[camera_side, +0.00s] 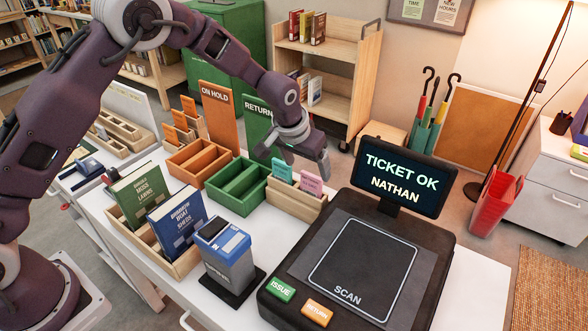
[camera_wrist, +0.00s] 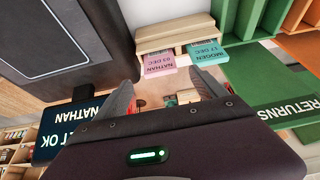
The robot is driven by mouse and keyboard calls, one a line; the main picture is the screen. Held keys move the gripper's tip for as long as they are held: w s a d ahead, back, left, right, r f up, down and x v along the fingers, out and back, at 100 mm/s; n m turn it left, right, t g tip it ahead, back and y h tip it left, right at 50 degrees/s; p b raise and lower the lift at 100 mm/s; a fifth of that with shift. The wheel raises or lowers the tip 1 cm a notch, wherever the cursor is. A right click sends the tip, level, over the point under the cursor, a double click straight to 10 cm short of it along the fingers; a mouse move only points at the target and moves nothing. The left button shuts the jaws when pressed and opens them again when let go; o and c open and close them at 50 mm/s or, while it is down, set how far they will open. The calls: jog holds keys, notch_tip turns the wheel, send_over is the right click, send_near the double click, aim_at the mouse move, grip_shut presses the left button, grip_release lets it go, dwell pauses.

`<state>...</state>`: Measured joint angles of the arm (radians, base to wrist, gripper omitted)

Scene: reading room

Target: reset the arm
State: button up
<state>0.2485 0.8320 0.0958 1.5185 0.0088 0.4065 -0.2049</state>
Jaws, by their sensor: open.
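My gripper (camera_side: 308,163) hangs above the back of the white desk, close behind the wooden ticket box (camera_side: 297,205). Its two fingers show apart with nothing between them in the wrist view (camera_wrist: 165,88). A teal ticket (camera_side: 282,171) and a pink ticket (camera_side: 312,184) stand in the box. In the wrist view the pink ticket (camera_wrist: 159,64) reads NATHAN 03 DEC and the teal one (camera_wrist: 206,50) reads IMOGEN 17 DEC. I cannot tell the exact gap between fingers and tickets.
A scanner (camera_side: 363,265) with a screen (camera_side: 405,183) reading TICKET OK NATHAN stands right. A green returns tray (camera_side: 238,205), an orange on-hold tray (camera_side: 203,180), a wooden box (camera_side: 190,262) with two books and a grey-blue stamp-like box (camera_side: 228,268) stand left.

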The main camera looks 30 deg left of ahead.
jog(key=s+a+r, duration=0.3)
jog(key=s+r, duration=0.5)
jog(key=r, duration=0.2)
jog(key=s+a+r, duration=0.3)
jog(key=s+r, duration=0.4)
jog(key=r, duration=0.2)
jog(key=s+a, duration=0.1)
jog(key=s, duration=1.1)
jog(key=s+a+r+t, duration=0.1)
jog(key=s, duration=1)
jog(key=shift+s+a+r, duration=0.25)
jog(key=shift+s+a, duration=0.1)
